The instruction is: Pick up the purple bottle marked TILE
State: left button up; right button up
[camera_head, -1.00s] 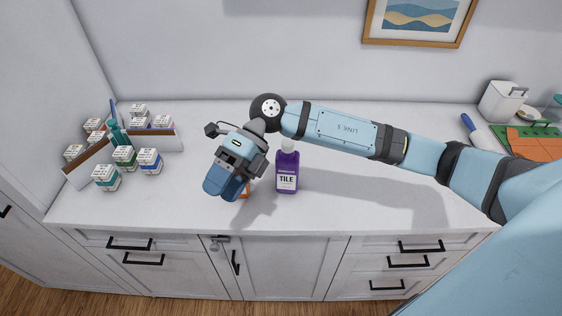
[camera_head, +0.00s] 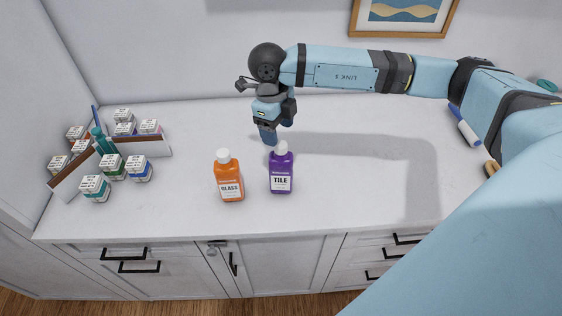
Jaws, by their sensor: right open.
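The purple bottle marked TILE (camera_head: 281,174) stands upright on the white counter, with a white cap and a white label facing me. My right gripper (camera_head: 269,138) points down just behind and slightly left of the bottle's cap in the picture. It is open and holds nothing; its fingers are seen nearly edge-on, so the gap between them is hard to see. The bottle's cap stands in front of part of the view near the fingertips. I cannot tell whether they touch. My left gripper is not in view.
An orange bottle marked GLASS (camera_head: 229,180) stands close left of the purple one. Several small labelled jars (camera_head: 113,167) and a wooden divider (camera_head: 155,147) are at the left. The counter (camera_head: 350,205) is clear right of the bottles.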

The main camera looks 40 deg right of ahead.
aim_at(281, 144)
jog(key=f, duration=0.1)
jog(key=f+p, duration=0.1)
jog(key=f, duration=0.1)
jog(key=s+f+p, duration=0.1)
jog(key=f, duration=0.1)
jog(key=shift+d+f, duration=0.2)
jog(key=shift+f, duration=0.3)
jog(key=shift+w, duration=0.1)
grip_shut()
jog(key=shift+r, duration=0.1)
